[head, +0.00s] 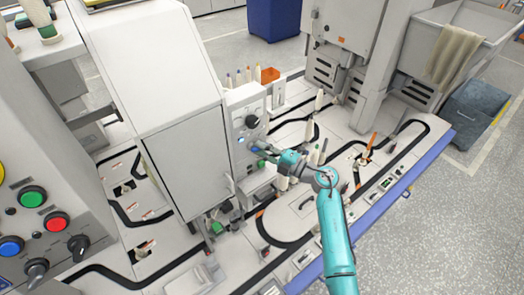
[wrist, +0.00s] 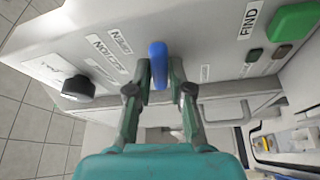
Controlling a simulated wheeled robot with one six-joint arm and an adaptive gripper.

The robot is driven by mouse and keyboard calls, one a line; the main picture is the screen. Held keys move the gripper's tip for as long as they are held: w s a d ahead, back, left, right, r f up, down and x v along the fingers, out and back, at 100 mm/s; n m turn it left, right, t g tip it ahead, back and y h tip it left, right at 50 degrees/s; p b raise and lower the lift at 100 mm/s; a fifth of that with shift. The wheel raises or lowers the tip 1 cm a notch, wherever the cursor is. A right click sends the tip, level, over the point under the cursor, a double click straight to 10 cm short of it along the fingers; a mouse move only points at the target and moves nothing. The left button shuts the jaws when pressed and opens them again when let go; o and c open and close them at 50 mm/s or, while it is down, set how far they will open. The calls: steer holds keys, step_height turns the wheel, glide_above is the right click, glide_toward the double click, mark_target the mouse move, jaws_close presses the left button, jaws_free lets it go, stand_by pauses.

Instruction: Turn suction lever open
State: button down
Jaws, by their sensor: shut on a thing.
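The suction lever is a blue handle (wrist: 158,62) on the grey control panel, seen in the wrist view between my fingertips. My gripper (wrist: 160,80) is shut on it, one finger on each side. Labels reading "SUCTION" and "OPEN" are printed on the panel to the left of the lever. In the head view my gripper (head: 257,147) reaches the front of the control panel (head: 246,125) from the right. The lever is small there and partly covered by the gripper.
A black knob (wrist: 77,86) sits left of the lever and a green button (wrist: 293,23) sits right. In the head view, several bobbins stand on the table beside my arm. A large grey cabinet (head: 180,110) stands left of the panel. Open floor lies at the right.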

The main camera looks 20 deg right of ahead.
steer(key=shift+w+a+r+n+g, duration=0.15)
steer(key=shift+r+n+g, duration=0.35)
steer(key=shift+n, duration=0.6)
steer(key=c, duration=1.1)
jaws_free()
steer(key=shift+a, duration=0.15)
steer(key=shift+f, duration=0.2)
steer(key=v, duration=1.2)
